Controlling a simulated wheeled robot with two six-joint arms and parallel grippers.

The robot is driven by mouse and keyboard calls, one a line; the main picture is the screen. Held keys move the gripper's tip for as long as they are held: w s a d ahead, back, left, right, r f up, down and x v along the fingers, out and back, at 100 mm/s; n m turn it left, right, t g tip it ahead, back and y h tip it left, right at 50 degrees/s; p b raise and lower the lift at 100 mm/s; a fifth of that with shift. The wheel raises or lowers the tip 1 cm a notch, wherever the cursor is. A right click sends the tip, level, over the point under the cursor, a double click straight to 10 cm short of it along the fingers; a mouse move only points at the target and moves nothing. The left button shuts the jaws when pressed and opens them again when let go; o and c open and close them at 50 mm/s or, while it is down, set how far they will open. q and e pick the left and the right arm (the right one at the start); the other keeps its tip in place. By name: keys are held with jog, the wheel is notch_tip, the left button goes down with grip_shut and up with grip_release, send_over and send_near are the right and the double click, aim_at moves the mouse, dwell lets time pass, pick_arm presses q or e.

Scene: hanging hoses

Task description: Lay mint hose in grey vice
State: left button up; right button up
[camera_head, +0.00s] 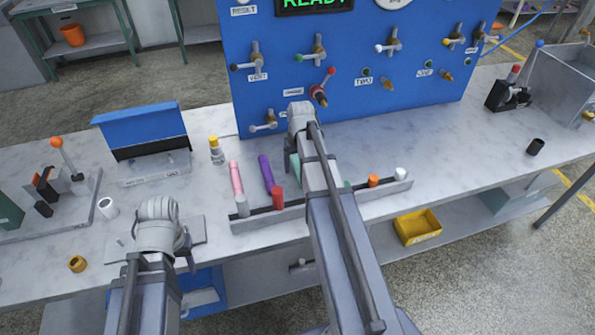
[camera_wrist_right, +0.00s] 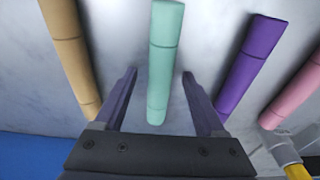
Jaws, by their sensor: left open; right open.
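The mint hose (camera_wrist_right: 162,65) lies between the spread fingers of my right gripper (camera_wrist_right: 159,76) in the right wrist view. The fingers are open, with gaps on both sides of the hose. In the head view my right arm covers most of the mint hose (camera_head: 294,166) and hides the right fingers. My left gripper (camera_head: 160,222) is over the left part of the bench, and its fingertips are hidden from the head camera. A vice-like fixture with an orange-knobbed lever (camera_head: 62,160) stands at the far left; I cannot tell whether it is the grey vice.
Purple (camera_head: 266,174) and pink (camera_head: 236,178) hoses lie left of the mint one at a grey rack (camera_head: 340,203). A tan hose (camera_wrist_right: 70,50) shows in the wrist view. A blue panel (camera_head: 400,60) with valves stands behind. The right of the bench has free room.

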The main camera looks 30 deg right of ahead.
aim_at(297, 165)
jog(key=shift+c, duration=0.2)
grip_shut()
jog(key=shift+r, duration=0.1)
dwell(0.5)
notch_tip(297, 165, up, 10)
jog(key=p, duration=1)
